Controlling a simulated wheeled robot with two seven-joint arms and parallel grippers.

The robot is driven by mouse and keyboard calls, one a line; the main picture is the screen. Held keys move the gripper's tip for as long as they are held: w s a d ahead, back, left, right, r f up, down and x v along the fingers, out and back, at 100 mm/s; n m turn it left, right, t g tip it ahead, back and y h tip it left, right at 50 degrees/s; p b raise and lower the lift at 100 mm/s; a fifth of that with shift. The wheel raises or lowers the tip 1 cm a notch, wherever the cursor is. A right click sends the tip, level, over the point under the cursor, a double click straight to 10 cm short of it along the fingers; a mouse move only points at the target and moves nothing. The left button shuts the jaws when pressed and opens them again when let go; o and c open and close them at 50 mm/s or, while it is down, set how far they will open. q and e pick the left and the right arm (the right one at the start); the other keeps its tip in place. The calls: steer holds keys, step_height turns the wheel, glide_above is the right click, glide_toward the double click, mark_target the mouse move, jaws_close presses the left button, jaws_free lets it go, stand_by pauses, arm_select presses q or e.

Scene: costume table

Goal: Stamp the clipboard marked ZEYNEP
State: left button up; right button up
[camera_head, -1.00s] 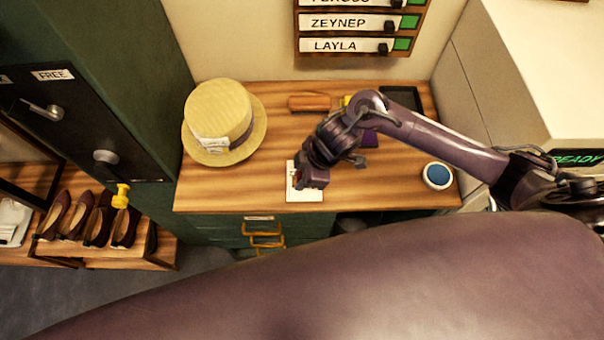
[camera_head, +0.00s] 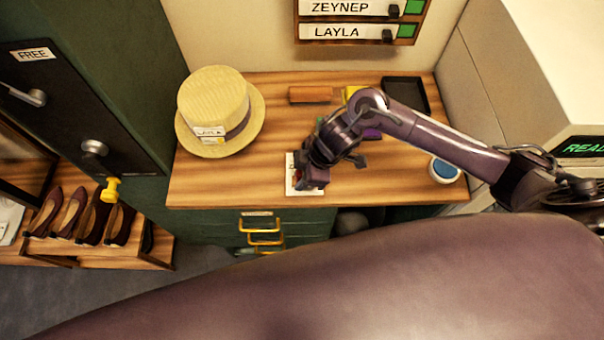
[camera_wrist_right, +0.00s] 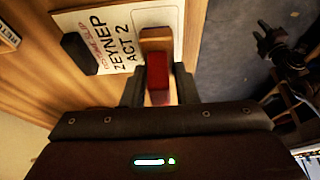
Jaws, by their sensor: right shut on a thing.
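The clipboard marked ZEYNEP, ACT 2 (camera_wrist_right: 120,48) lies on the wooden table, a white sheet with a black clip at one end. In the head view its white sheet (camera_head: 290,178) shows partly from under my right gripper (camera_head: 312,187). In the right wrist view my right gripper (camera_wrist_right: 156,90) is shut on a stamp (camera_wrist_right: 157,70) with a red part and a wooden part. The stamp is over the sheet's edge near the lettering; I cannot tell whether it touches. My left gripper is not in view.
A straw hat (camera_head: 213,105) tagged LAYLA stands left on the table. A round blue pad (camera_head: 443,170) sits at the right. A brown block (camera_head: 310,95), a black tray (camera_head: 405,93) and a yellow item lie at the back. The table's front left is clear.

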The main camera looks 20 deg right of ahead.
steer(key=shift+f+b, duration=0.35)
steer(key=shift+f, duration=0.2)
stand_by(0.5)
steer(key=shift+s, duration=0.1)
stand_by(1.4)
steer(key=shift+p, duration=0.3)
step_height(320, 180, up, 7)
steer(key=p, duration=0.7)
steer(key=shift+p, duration=0.4)
